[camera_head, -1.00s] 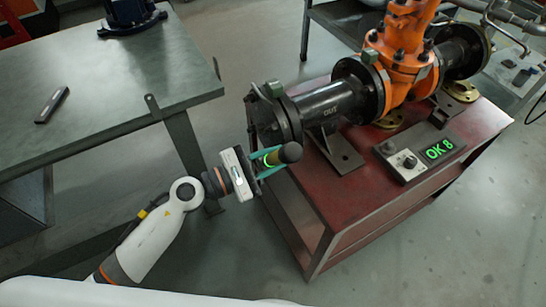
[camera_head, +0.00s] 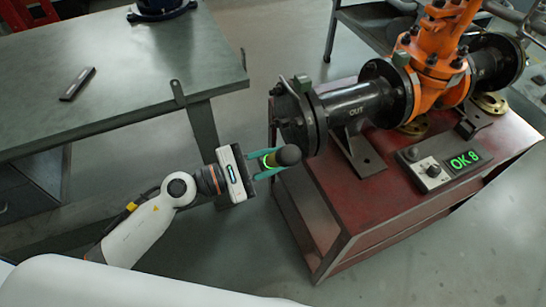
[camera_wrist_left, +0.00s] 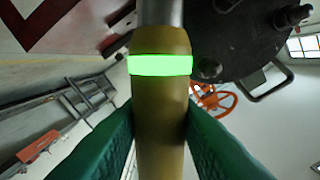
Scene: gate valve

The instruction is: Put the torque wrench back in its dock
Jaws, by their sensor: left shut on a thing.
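My left gripper (camera_head: 266,164) is shut on the torque wrench (camera_head: 289,155). In the head view the wrench's dark rounded end and glowing green band show between the teal fingers, beside the left end of the valve pipe. In the left wrist view the wrench (camera_wrist_left: 160,125) runs upright through the middle, with an olive grip, a bright green band and a grey metal shaft above. The green fingers (camera_wrist_left: 160,140) press it from both sides. Its far end is out of view. I cannot make out the dock for certain. My right gripper is not in view.
The orange gate valve (camera_head: 432,60) and black flanged pipe (camera_head: 355,105) sit on a red stand (camera_head: 400,190). A display box (camera_head: 450,165) there reads "OK 8". A grey-green bench (camera_head: 120,75) at left holds a flat dark object (camera_head: 77,83). Floor shows between bench and stand.

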